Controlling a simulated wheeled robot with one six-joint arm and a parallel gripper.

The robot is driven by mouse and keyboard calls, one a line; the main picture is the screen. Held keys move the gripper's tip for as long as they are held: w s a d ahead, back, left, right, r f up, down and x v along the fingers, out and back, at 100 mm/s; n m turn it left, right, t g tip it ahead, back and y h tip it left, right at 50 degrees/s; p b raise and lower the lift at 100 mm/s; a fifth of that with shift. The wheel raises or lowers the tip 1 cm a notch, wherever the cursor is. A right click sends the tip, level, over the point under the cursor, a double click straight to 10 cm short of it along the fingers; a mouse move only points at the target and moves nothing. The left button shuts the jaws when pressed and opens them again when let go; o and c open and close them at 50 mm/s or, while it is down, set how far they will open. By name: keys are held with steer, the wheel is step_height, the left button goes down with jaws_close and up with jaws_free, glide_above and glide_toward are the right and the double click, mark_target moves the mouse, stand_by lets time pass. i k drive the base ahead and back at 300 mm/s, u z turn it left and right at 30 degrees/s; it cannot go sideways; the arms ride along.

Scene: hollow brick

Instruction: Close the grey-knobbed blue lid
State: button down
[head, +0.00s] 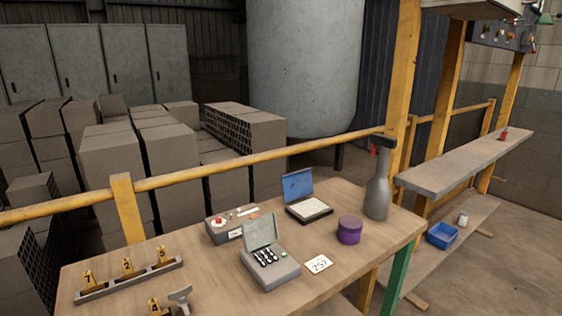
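A small box with a raised blue lid (298,185) stands near the back of the wooden table. The lid is open and tilts back. The box's base (309,210) has a pale top face and dark sides. I cannot make out a grey knob on the lid at this size. My gripper is not in view.
The wooden table (215,290) also holds an open grey case (272,273), a grey control box (222,232), a purple round container (349,230), a tall grey bottle (377,190), a white number card (319,264) and a rack with yellow tags (130,280). A yellow rail (260,158) runs behind.

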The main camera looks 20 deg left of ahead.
mark_target(297, 185)
steer(key=u, duration=0.55)
steer(key=i, duration=1.15)
steer(key=u, duration=0.55)
